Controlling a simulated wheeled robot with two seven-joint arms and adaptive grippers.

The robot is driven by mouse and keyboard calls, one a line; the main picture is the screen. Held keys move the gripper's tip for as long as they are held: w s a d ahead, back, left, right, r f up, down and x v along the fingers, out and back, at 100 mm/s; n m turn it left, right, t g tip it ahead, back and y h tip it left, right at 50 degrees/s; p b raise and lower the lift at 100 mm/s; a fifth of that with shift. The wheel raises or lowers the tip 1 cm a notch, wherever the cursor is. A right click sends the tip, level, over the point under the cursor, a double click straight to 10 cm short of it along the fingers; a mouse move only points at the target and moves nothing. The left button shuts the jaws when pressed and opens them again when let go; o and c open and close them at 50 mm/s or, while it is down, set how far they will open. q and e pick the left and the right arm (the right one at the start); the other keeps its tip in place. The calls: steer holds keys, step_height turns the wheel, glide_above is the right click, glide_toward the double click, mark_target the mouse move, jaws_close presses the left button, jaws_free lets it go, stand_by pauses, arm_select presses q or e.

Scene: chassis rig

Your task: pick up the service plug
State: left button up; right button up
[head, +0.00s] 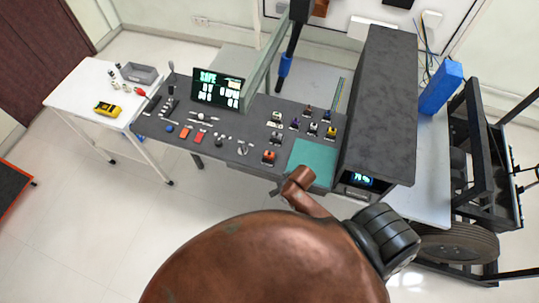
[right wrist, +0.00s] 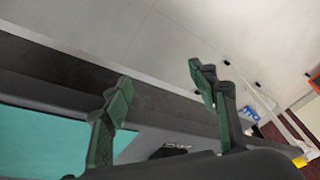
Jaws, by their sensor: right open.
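Several small coloured plug-like parts (head: 308,125) stand at the right of the dark workbench (head: 215,150) in the head view. I cannot tell which one is the service plug. An orange and black part (head: 268,156) stands at their near left, beside a teal mat (head: 314,160). My right gripper (right wrist: 160,75) is open in the right wrist view, its two green fingers apart with nothing between them. Below and left of it is a teal surface (right wrist: 45,140) with a dark edge. My left gripper is not in view.
A dark grey cabinet (head: 380,100) stands at the bench's right. A white side table (head: 85,85) with a yellow tool (head: 107,108) is at left. A wheeled frame (head: 480,160) is at right.

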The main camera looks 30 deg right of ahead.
steer(key=w+a+r, duration=0.1)
steer(key=a+r, duration=0.2)
steer(key=r, duration=0.6)
step_height(320, 180, up, 6)
steer(key=m+g+h+p, duration=0.1)
steer(key=m+g+h, duration=0.1)
steer(key=m, duration=0.3)
glide_above(270, 152)
steer(key=s+a, duration=0.1)
steer(key=s, duration=0.1)
step_height(270, 152, down, 3)
steer(key=shift+w+r, duration=0.1)
steer(key=f, duration=0.1)
steer(key=w+f, duration=0.1)
steer(key=f, duration=0.2)
steer(key=shift+w+d, duration=0.35)
steer(key=shift+d, duration=0.05)
steer(key=shift+f, duration=0.4)
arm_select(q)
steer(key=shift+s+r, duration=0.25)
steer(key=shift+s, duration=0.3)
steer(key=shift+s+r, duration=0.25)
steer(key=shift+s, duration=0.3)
arm_select(e)
steer(key=shift+c, duration=0.7)
